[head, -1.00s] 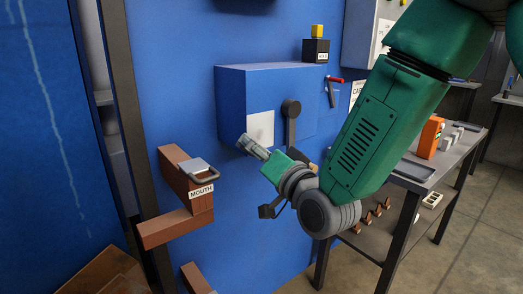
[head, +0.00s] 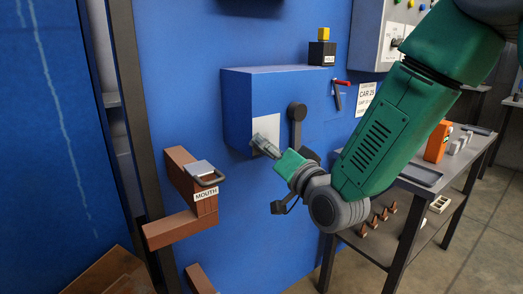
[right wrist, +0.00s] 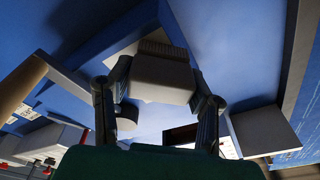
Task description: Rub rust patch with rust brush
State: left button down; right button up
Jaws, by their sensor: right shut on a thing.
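My right gripper (head: 272,150) is shut on the rust brush (head: 263,144), a pale grey block in front of the white panel (head: 266,126) on the blue box (head: 245,100). In the right wrist view the brush (right wrist: 160,76) sits between the two dark fingers, with a ribbed, bristle-like face at its far end. I cannot tell whether the brush touches the panel. No rust patch can be made out; the brush and gripper cover part of the panel. My left gripper is not in view.
A dark lever (head: 297,118) stands beside the panel, close to my right gripper. A brown bracket marked MOUTH (head: 178,180) juts out at left. A black block with a yellow top (head: 322,50) sits above the box. A workbench (head: 445,172) stands at right.

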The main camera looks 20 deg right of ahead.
jog(key=d, duration=0.3)
jog(key=shift+w+d, duration=0.1)
jog(key=shift+w, duration=0.25)
jog(key=shift+w+a, duration=0.15)
jog(key=shift+a, duration=0.3)
jog(key=shift+s+a, duration=0.3)
jog(key=shift+a, duration=0.65)
jog(key=shift+s+a, duration=0.3)
jog(key=shift+a, duration=0.6)
jog(key=shift+s, duration=0.15)
jog(key=v, duration=0.3)
jog(key=d+v, duration=0.1)
jog(key=v, duration=0.1)
jog(key=shift+s+r, duration=0.25)
jog(key=shift+r, duration=0.05)
